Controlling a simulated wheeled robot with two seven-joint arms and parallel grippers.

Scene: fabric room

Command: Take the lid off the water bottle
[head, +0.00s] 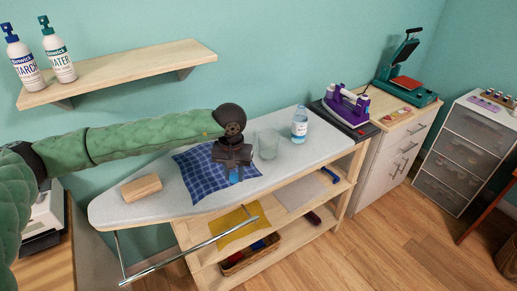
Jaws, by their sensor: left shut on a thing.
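The water bottle (299,127) is small and clear with a pale blue label. It stands upright at the right part of the ironing board (125,207). Its top is too small to tell whether a lid is on it. My left gripper (234,174) points down over the dark blue plaid cloth (197,174), to the left of the bottle and apart from it. It is shut on a small bright blue thing, mostly hidden by the fingers; I cannot tell what it is. My right gripper is not in view.
A clear glass (268,143) stands between my gripper and the bottle. A purple iron (345,105) rests on a dark stand at the board's right end. A wooden block (141,188) lies at the left. A wall shelf (120,73) holds starch and water spray bottles.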

